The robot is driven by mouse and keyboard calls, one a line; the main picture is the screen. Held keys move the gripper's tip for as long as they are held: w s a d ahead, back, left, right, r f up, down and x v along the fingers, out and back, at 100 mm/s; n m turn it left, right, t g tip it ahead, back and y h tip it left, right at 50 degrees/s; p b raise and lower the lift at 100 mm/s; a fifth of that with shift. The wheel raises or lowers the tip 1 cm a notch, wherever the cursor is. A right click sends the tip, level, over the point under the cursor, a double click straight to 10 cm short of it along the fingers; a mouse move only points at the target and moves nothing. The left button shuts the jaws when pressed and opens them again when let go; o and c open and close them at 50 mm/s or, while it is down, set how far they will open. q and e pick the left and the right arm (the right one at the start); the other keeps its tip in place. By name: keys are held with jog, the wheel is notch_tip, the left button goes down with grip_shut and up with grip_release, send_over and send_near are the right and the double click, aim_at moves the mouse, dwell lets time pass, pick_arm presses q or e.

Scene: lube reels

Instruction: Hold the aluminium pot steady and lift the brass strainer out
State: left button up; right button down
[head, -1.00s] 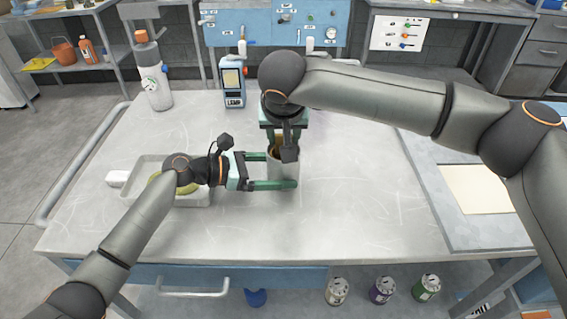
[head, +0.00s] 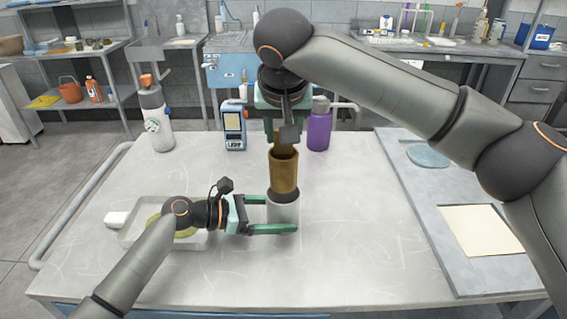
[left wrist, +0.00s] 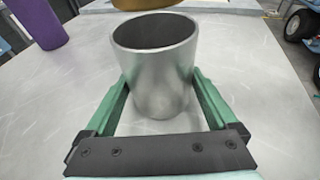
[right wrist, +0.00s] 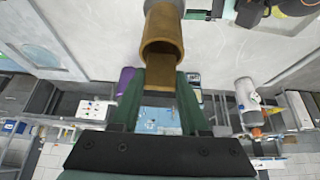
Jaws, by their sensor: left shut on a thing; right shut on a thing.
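The grey aluminium pot (head: 284,210) stands upright on the table. My left gripper (head: 280,214) is shut on it, one green finger on each side; the left wrist view also shows the pot (left wrist: 157,75), with no strainer visible inside its open mouth. The brass strainer (head: 284,172), a brown-gold cylinder with a tall tab, hangs upright directly above the pot, its lower end close to the rim. My right gripper (head: 284,128) is shut on the strainer's tab. The right wrist view shows the strainer (right wrist: 163,40) between my right fingers; its lower end is partly cut off.
A tray (head: 132,236) with a yellowish thing lies left of the pot, partly behind my left arm. A white bottle (head: 155,122), a blue meter (head: 235,130) and a purple bottle (head: 319,128) stand along the back.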

notch_tip(320, 180, up, 7)
jog(key=shift+r, duration=0.1)
pick_arm(q)
jog(key=o, duration=0.6)
jog(key=shift+o, duration=0.2)
jog(key=shift+a, duration=0.1)
